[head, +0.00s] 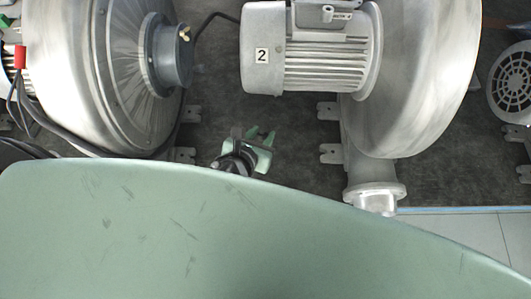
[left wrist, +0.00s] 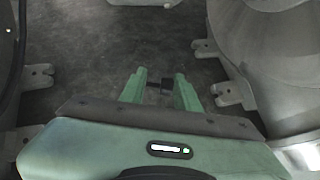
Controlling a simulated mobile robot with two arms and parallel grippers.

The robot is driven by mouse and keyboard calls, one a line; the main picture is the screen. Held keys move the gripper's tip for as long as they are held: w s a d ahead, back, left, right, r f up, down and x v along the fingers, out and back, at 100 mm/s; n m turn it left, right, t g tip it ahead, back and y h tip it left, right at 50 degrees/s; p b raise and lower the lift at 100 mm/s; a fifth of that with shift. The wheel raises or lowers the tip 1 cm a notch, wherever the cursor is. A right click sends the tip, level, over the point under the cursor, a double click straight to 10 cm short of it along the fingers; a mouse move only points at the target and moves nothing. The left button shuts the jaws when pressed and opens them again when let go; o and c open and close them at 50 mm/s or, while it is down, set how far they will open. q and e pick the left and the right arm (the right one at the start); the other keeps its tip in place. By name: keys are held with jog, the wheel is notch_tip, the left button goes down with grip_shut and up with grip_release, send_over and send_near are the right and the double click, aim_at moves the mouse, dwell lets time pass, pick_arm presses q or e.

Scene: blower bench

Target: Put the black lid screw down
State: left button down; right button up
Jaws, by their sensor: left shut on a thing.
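The black lid screw (left wrist: 166,83) shows in the left wrist view as a small dark piece between the two green fingers. My left gripper (left wrist: 160,78) is shut on it, with the fingers held apart by its width. In the head view my left gripper (head: 262,136) hangs over the dark bench top between two blowers. The screw cannot be made out clearly in the head view. I cannot tell how high it is above the bench. My right gripper is in neither view.
The dark bench top (head: 290,170) is bare around the gripper. A large blower (head: 95,70) stands at left, and blower number 2 (head: 325,60) stands at right with metal feet (head: 332,153) near the gripper. My own green body part covers the lower head view.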

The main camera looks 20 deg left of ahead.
pick_arm(q)
notch_tip(320, 180, down, 12)
jog(key=shift+w+f+b, duration=0.1)
jog(key=shift+w+b, duration=0.05)
jog(key=shift+b, duration=0.25)
jog(key=shift+f+b, duration=0.35)
jog(key=shift+f, duration=1.65)
jog(key=shift+f, duration=0.4)
jog(key=c, duration=1)
grip_release()
jog(key=shift+c, duration=0.2)
jog(key=shift+r, duration=0.15)
jog(key=shift+r, duration=0.3)
jog(key=v, duration=1.2)
jog(key=shift+b, duration=0.3)
